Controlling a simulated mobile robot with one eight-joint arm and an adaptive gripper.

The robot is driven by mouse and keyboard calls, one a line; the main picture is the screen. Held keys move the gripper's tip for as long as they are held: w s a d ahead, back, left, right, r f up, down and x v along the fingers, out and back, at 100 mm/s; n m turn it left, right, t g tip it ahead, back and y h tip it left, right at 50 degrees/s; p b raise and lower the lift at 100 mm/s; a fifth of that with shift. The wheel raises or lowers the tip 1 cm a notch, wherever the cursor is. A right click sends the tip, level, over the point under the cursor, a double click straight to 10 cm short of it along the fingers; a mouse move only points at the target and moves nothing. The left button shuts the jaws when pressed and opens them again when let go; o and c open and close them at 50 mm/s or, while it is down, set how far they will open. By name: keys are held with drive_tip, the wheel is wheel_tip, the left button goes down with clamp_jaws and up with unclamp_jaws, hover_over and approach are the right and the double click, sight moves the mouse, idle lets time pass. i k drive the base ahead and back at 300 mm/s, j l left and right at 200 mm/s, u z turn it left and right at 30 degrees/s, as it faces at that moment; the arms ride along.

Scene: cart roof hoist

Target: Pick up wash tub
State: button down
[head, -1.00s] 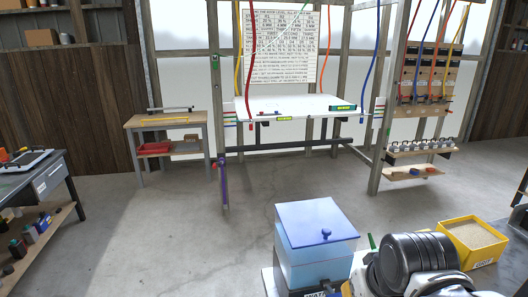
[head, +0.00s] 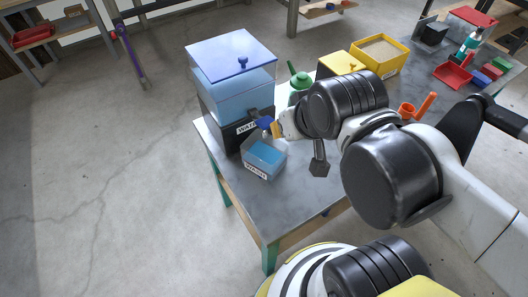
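The wash tub (head: 256,172) is a small, light blue-grey box with a "WASH" label, filled with blue. It stands on the grey bench near its left front edge, in front of the water tank (head: 228,82). My arm reaches in from the right, and its end, my gripper (head: 274,128), is just above and behind the tub, close to the tank's blue tap (head: 264,123). It looks apart from the tub. The fingers are small and partly hidden, so I cannot tell whether they are open or shut.
The grey bench top (head: 285,205) is bare in front of the tub. A green can (head: 299,84) and a yellow bin of sand (head: 380,52) stand behind my arm. An orange cup (head: 407,110), a red tray (head: 452,75) and a spray bottle (head: 469,44) are at the right.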

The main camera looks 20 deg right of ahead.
sight(266, 157)
drive_tip(key=k+l+u, duration=0.3)
drive_tip(key=l, duration=0.3)
drive_tip(key=k+l+u, duration=0.35)
drive_tip(key=l, duration=0.2)
drive_tip(key=k+l+u, duration=0.3)
drive_tip(key=l, duration=0.15)
